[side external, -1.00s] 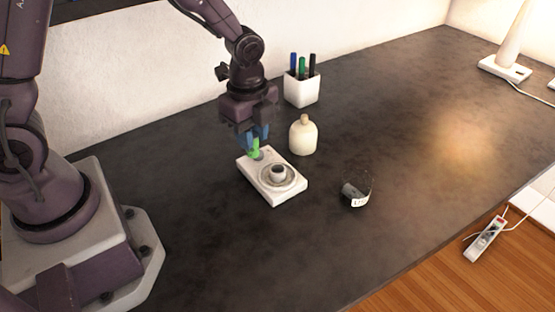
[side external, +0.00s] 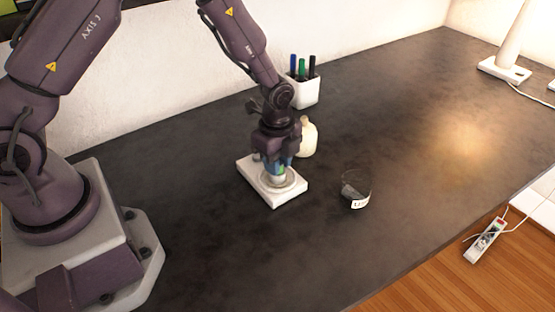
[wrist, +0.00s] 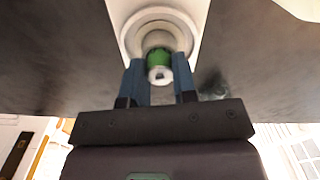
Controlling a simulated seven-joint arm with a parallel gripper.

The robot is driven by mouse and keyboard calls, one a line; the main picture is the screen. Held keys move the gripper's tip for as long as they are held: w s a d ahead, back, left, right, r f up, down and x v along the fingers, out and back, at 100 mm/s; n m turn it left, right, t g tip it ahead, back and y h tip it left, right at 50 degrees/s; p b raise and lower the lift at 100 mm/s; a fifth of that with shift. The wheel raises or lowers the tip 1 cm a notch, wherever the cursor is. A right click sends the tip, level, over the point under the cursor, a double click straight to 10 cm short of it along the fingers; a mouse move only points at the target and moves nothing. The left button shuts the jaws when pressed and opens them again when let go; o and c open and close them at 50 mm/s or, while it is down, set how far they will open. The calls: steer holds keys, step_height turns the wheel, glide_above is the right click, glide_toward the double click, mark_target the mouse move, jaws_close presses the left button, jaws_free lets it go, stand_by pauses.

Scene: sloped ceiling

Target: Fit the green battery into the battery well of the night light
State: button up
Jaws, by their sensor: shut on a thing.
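The night light (side external: 258,184) is a white rectangular base lying on the dark table, with a round ring and a raised round well (wrist: 158,18) on it. My gripper (side external: 278,169) is above the ring, pointing down. Its blue fingers are shut on the green battery (wrist: 158,60), which also shows as a small green patch in the side view (side external: 283,169). In the wrist view the battery lines up with the well, its pale end towards the camera. The fingers and battery hide much of the well, so I cannot tell whether the battery's far end is inside it.
A cream bottle (side external: 309,138) stands close behind my gripper. A white pen holder (side external: 305,91) with several pens is farther back. A clear round container (side external: 356,190) with a white label stands right of the night light. The table's right side is largely clear.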

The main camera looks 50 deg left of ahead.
steer(key=shift+f, duration=0.1)
steer(key=o, duration=0.9)
steer(key=shift+o, duration=0.2)
steer(key=s+a+r+n+t, duration=0.1)
steer(key=s+r+n, duration=0.1)
steer(key=r, duration=0.8)
steer(key=s+r+n+t, duration=0.1)
steer(key=s+r+n, duration=0.1)
steer(key=r, duration=0.9)
steer(key=s+r+n+t, duration=0.1)
steer(key=s+r+n, duration=0.3)
steer(key=s+n, duration=0.2)
steer(key=s+a+r+n+t, duration=0.1)
steer(key=s+r+n, duration=0.3)
steer(key=s, duration=0.6)
steer(key=shift+a+n+t, duration=0.3)
steer(key=shift+n+t, duration=0.4)
steer(key=shift+n, duration=0.4)
